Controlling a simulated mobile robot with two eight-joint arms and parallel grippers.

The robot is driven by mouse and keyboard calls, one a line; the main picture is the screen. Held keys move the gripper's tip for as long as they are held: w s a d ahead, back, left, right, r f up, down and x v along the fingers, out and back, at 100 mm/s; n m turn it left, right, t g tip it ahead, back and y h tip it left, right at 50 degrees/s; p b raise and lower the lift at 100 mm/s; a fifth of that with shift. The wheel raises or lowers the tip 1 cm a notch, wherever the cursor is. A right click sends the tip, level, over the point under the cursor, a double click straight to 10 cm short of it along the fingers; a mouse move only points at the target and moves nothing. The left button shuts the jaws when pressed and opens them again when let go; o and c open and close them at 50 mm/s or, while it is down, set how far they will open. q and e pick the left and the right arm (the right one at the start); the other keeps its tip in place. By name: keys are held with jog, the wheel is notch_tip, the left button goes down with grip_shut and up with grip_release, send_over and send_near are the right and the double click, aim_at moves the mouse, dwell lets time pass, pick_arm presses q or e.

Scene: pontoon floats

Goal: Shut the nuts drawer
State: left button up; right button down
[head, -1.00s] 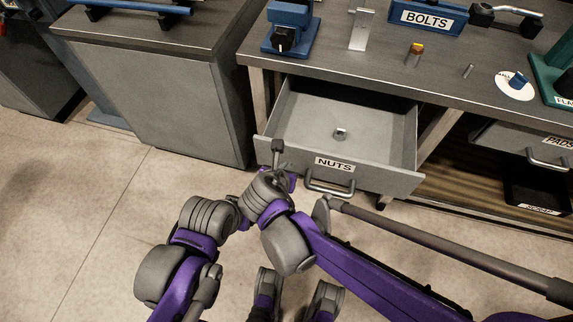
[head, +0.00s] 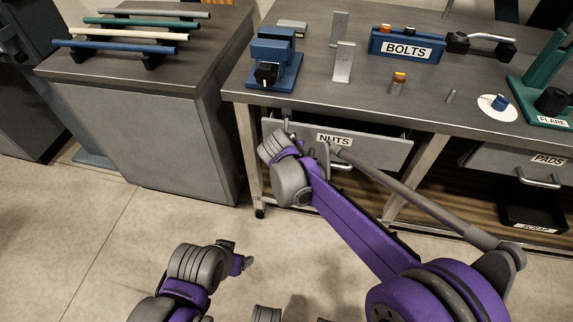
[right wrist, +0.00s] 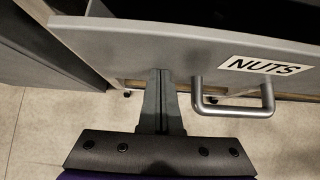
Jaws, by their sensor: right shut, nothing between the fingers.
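The nuts drawer (head: 375,150) sits under the workbench with its front close to the bench edge. A narrow dark gap shows above its top edge, so it stands slightly out. Its NUTS label and bar handle also show in the right wrist view, where the front (right wrist: 190,55) fills the upper part. My right gripper (right wrist: 160,75) is shut and empty, its tips at the drawer front left of the handle (right wrist: 235,108); contact looks likely but is not clear. In the head view my right arm partly hides the front. My left gripper (head: 245,262) is low over the floor, away from the drawer.
The bench top (head: 330,95) holds a blue clamp-like block (head: 275,60), a BOLTS bin (head: 405,48) and a green FLARE stand (head: 545,85). A pads drawer (head: 510,165) and a scrap bin (head: 530,210) are at right. A grey cabinet (head: 130,130) stands left. Open floor lies in front.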

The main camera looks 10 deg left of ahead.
jog(key=w, duration=0.7)
jog(key=shift+r, duration=0.1)
